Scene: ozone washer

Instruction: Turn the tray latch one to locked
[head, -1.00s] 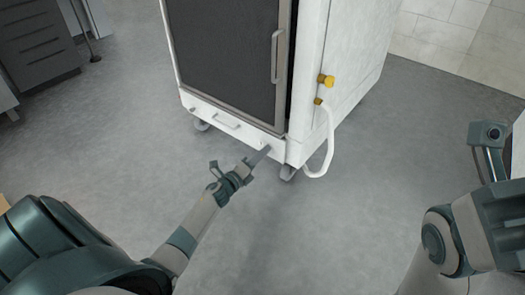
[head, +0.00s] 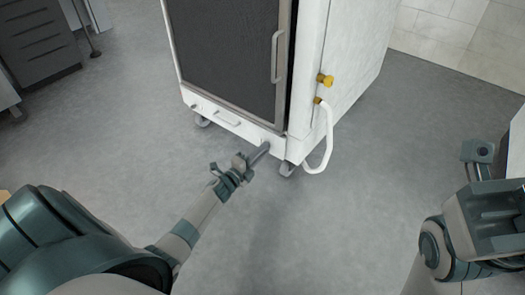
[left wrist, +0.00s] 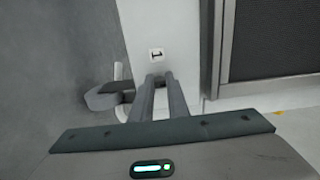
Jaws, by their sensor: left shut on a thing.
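The tray front (head: 245,127) is the low white panel under the dark door of the washer cabinet. My left gripper (head: 264,148) reaches its right end from the front left, with its fingers against the panel. In the left wrist view the two grey fingers (left wrist: 161,80) are close together, just below a small label "1" (left wrist: 156,54) on the white panel. They are shut on tray latch one, which the fingertips hide, so its angle cannot be read. My right arm is at the right edge of the head view; its gripper is not clearly seen.
The tray has a bar handle (head: 227,118) at its middle. A white hose (head: 323,160) loops down beside the cabinet's lower right corner, close to a caster (head: 287,169). Grey drawers (head: 35,40) stand at the far left. The floor in front is clear.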

